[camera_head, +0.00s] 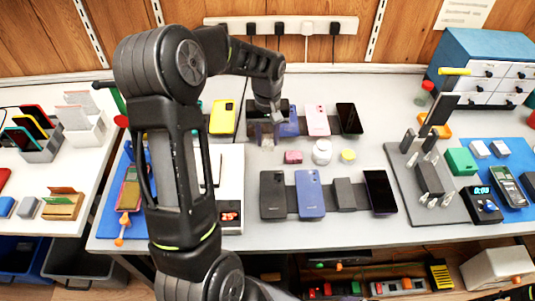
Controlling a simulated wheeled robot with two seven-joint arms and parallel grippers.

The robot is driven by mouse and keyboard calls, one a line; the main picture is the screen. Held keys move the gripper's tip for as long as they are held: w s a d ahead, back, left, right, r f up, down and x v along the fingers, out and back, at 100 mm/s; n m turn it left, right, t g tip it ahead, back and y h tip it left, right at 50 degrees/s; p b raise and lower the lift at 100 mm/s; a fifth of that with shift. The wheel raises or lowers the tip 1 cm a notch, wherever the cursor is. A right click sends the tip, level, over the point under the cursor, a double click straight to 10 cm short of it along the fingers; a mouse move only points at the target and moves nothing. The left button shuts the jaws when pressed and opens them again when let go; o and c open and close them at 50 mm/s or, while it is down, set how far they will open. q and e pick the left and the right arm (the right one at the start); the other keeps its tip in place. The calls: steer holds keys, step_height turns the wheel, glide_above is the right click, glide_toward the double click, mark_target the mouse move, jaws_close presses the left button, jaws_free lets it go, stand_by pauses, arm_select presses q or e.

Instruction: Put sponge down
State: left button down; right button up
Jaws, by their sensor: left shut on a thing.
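My left arm comes down over the table from the left. A small pinkish-red block (293,157), a round white container (322,152) and a small yellow piece (348,156) lie just right of the gripper. My right gripper is not in view.
Phones stand behind the gripper, including a yellow one (223,117) and a pink one (317,120). A front row includes a blue phone (310,194). A grey mat (455,210) with a black fixture lies right.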

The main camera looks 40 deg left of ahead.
mark_target(267, 139)
arm_select(q)
steer(key=shift+f, duration=1.55)
steer(key=shift+f+p, duration=0.35)
steer(key=shift+f, duration=1.55)
steer(key=shift+f, duration=0.1)
steer(key=c, duration=1)
jaws_free()
steer(key=shift+c, duration=0.2)
step_height(267, 139, up, 12)
steer(key=shift+r+b, duration=0.15)
steer(key=shift+b, duration=0.3)
